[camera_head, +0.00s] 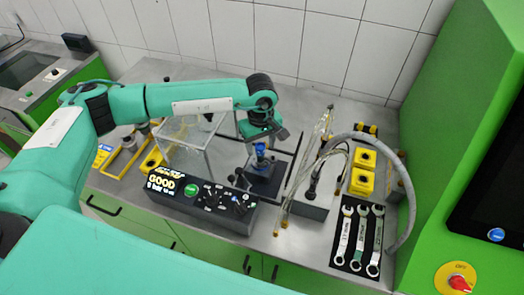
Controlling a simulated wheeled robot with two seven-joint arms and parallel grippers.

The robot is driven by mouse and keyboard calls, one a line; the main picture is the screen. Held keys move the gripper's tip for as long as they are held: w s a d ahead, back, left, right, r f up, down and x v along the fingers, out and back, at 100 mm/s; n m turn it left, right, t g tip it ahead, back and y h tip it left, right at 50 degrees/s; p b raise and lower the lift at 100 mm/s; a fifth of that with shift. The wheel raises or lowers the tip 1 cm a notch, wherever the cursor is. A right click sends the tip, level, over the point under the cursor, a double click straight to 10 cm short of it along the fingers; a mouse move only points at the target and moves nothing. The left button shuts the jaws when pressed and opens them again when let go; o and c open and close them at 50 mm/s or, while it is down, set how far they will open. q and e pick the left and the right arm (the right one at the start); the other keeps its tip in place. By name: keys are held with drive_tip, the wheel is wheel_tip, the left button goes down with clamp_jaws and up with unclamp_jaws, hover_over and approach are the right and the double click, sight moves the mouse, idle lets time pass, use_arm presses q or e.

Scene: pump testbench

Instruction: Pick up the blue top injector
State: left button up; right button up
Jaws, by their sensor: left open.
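The blue top injector (260,150) stands upright near the middle of the bench, behind the black control box. Its blue upper part shows; its lower part is small and dark against a dark base. My left gripper (263,136) is directly above it in the picture, pointing down, with its jaws open. The fingers are small and dark, and I cannot tell whether they touch the injector. My right gripper does not show.
The black control box (203,203) with knobs is in front. A clear box (186,143) stands left of the injector. Hoses and thin pipes (304,165) rise on the right, near yellow blocks (363,170). Several wrenches (361,237) lie front right. The tiled wall is behind.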

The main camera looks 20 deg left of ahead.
use_arm(q)
drive_tip(key=shift+f+p, duration=0.5)
drive_tip(key=shift+f, duration=0.85)
drive_tip(key=shift+c, duration=0.2)
clamp_jaws()
drive_tip(key=shift+r, duration=0.1)
